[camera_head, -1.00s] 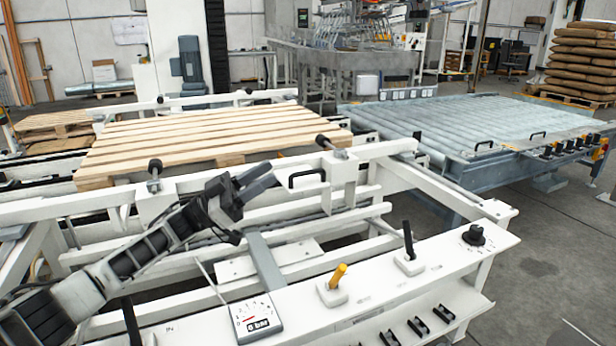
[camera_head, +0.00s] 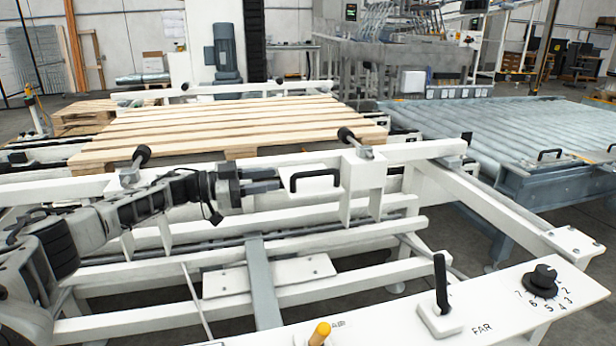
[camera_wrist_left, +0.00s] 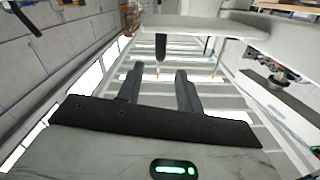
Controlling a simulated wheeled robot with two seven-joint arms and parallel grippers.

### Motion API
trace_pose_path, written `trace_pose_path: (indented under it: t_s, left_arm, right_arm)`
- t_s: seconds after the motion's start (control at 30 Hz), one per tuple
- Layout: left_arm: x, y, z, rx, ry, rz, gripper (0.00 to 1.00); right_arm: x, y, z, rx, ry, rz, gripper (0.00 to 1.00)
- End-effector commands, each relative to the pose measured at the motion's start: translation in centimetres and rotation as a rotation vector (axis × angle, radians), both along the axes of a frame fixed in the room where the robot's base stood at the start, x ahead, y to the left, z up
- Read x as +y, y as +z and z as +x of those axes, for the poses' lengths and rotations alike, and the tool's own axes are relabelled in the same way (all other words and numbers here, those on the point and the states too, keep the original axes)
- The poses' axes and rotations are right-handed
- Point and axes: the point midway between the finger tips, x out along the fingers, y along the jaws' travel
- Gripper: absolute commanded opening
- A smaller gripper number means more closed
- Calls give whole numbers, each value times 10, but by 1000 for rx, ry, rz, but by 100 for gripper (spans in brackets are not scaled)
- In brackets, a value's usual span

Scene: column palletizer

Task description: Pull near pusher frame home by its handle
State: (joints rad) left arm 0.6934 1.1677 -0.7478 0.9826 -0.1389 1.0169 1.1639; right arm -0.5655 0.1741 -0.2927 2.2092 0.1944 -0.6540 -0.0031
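The near pusher frame (camera_head: 425,149) is a white beam with black-tipped pushers, running across in front of the wooden pallet in the head view. Its black bow-shaped handle (camera_head: 315,174) sits on the near side, right of my left gripper. My left gripper (camera_head: 279,180) is level and points right at the handle's left end, its fingers apart. In the left wrist view the open fingers (camera_wrist_left: 160,72) have empty space between them, and the dark handle (camera_wrist_left: 162,46) lies ahead in line with the gap, apparently just beyond the tips. My right gripper is not in view.
The slatted wooden pallet (camera_head: 240,124) lies behind the frame. A white control panel (camera_head: 480,300) in front carries a black lever (camera_head: 440,285), a yellow lever (camera_head: 320,333) and a black knob (camera_head: 541,281). A roller conveyor (camera_head: 500,130) stands at right. White rails lie below my arm.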

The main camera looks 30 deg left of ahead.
Motion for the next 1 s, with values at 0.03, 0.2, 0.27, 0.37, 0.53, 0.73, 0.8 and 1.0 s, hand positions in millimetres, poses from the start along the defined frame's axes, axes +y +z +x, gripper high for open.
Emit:
trace_pose_path:
  t_s: [0.03, 0.2, 0.27, 0.37, 0.53, 0.73, 0.8, 1.0]
  left_arm:
    - [-9, 0, 10, -4, -2, -3, 36]
    - [-33, 0, 37, -3, -3, -3, 36]
    - [-40, 0, 46, -4, -1, -3, 36]
    - [-50, -1, 58, -1, -1, -1, 36]
    - [-60, 0, 70, -1, 1, -1, 36]
    - [-63, 0, 73, 1, 0, 1, 36]
    - [-63, 0, 73, 1, 0, 1, 36]
    - [-62, 0, 73, 0, 1, 0, 6]
  right_arm:
    - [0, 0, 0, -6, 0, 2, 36]
    - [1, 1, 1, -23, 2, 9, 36]
    - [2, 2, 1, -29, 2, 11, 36]
    - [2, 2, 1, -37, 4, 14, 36]
    - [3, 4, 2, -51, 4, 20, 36]
    - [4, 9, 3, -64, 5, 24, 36]
    - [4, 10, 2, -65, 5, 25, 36]
    - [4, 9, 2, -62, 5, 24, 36]
